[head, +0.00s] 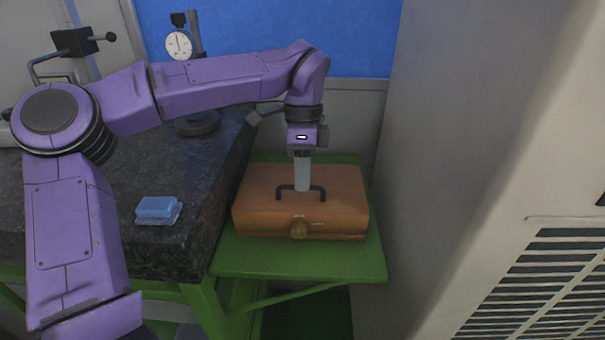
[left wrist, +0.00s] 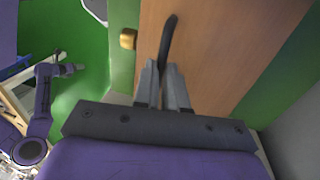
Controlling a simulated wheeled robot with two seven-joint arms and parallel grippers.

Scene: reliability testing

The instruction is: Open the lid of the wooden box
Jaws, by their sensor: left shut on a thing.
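The wooden box (head: 345,187) is orange-brown, with a dark bar handle (head: 317,191) on top of its lid and a brass latch (head: 299,229) on its front. The lid looks closed. My left gripper (head: 302,187) points straight down and is shut on the handle. In the left wrist view, its fingers (left wrist: 163,95) pinch the dark handle (left wrist: 168,42) above the box top (left wrist: 220,40), with the brass latch (left wrist: 128,39) to the left. A purple arm of mine (left wrist: 43,95) shows small at the left there; its fingers are too small to read.
The box stands on a green stand (head: 340,262). A dark stone table (head: 200,215) at the left holds a blue block (head: 158,208) and a dial gauge (head: 179,44). A pale cabinet with a vent (head: 540,285) stands close on the right.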

